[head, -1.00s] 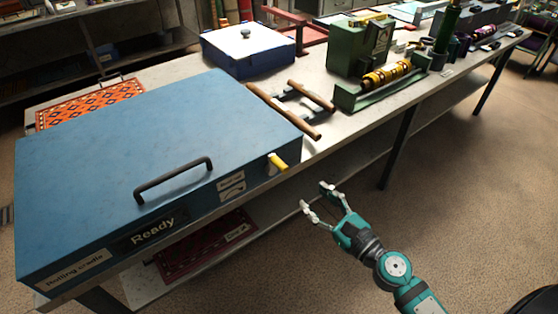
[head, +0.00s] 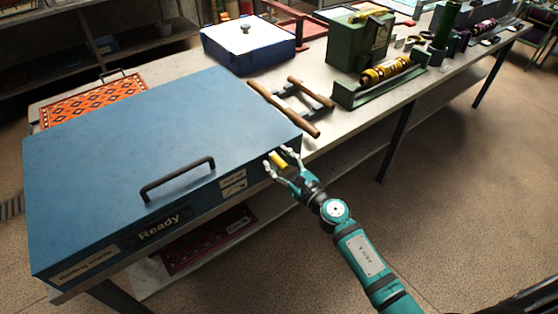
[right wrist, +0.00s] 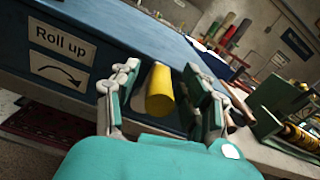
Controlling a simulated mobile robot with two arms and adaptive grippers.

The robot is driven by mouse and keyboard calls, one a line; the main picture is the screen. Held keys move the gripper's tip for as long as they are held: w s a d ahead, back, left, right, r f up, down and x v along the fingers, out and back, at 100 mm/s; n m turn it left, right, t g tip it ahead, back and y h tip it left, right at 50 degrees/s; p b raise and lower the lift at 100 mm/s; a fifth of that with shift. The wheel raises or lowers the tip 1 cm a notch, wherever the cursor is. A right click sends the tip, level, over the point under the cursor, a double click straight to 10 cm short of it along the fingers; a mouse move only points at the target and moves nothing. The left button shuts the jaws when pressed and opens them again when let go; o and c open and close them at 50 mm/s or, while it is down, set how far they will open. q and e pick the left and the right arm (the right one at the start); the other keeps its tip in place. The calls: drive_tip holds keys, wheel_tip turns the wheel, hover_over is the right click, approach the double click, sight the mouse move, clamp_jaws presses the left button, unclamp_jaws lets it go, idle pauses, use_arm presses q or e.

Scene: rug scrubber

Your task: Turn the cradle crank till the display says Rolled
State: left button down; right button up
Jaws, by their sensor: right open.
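The blue rolling cradle (head: 110,150) stands on the bench, its lid closed, with a dark handle on top. Its front display (head: 165,229) reads "Ready". The yellow crank knob (head: 279,160) sticks out at the right end of the cradle's front face. My right gripper (head: 277,163) is open, with one finger on each side of the knob. In the right wrist view the knob (right wrist: 160,92) lies between the fingers; contact is not clear. A "Roll up" label with a curved arrow (right wrist: 57,68) is left of it. My left gripper is not in view.
Wooden-handled bars (head: 290,100) lie right of the cradle. A blue-and-white box (head: 247,50) and a green machine with a yellow roller (head: 385,72) stand farther along the bench. An orange patterned rug (head: 95,100) lies behind the cradle. A red rug (head: 205,240) is on the lower shelf.

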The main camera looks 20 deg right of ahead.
drive_tip(key=shift+c, duration=0.3)
clamp_jaws()
drive_tip(key=shift+d, duration=0.1)
